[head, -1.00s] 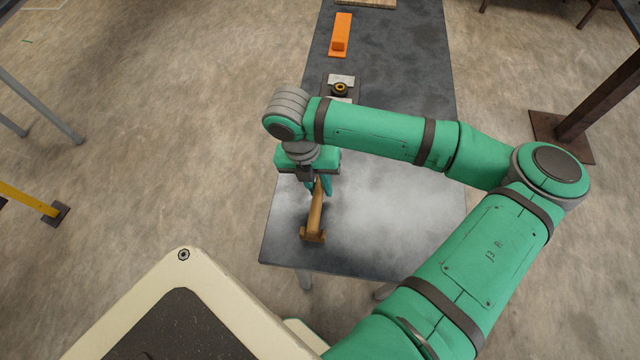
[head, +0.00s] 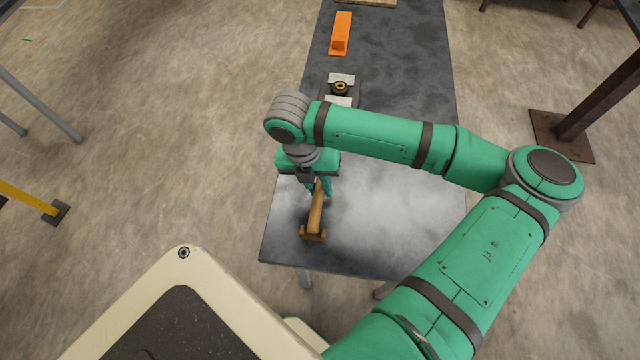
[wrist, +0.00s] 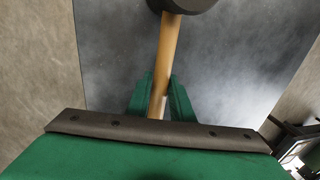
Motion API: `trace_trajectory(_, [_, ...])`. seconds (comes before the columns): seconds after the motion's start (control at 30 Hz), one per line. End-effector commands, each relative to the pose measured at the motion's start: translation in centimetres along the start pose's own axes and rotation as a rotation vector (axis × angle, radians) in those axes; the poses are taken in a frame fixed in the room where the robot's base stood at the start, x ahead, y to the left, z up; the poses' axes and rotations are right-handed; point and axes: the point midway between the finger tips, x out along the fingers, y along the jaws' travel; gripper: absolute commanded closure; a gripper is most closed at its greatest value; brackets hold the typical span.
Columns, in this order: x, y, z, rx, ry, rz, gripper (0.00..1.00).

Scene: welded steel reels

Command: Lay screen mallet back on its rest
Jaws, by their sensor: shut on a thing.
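The mallet (head: 315,215) has a wooden handle and a blocky head, brown in the head view. My gripper (head: 319,187) is shut on its handle over the near left part of the dark table. The mallet head points toward the table's near edge. In the wrist view, the handle (wrist: 165,60) runs up between the green fingers (wrist: 160,95), and the head (wrist: 182,5) looks dark and is cut off by the top edge. I cannot tell whether the mallet touches the table. I cannot pick out a rest for the mallet.
The dark table (head: 400,215) has clear room right of the mallet. Farther back are a small plate with a yellow-and-black ring (head: 340,87) and an orange block (head: 341,35). A brown steel post (head: 590,105) stands at right, a yellow bar (head: 28,199) at left.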

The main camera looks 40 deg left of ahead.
Motion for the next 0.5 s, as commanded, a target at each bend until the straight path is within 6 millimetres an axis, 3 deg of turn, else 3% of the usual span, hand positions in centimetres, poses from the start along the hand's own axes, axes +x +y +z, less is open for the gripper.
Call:
trace_trajectory(0.4, [0.66,0.06,0.05,0.002,-0.001,0.0,1.0])
trace_trajectory(0.43, [0.63,0.06,0.06,0.002,-0.002,0.0,0.72])
trace_trajectory(0.5, [0.63,0.07,0.06,0.002,-0.001,0.0,0.58])
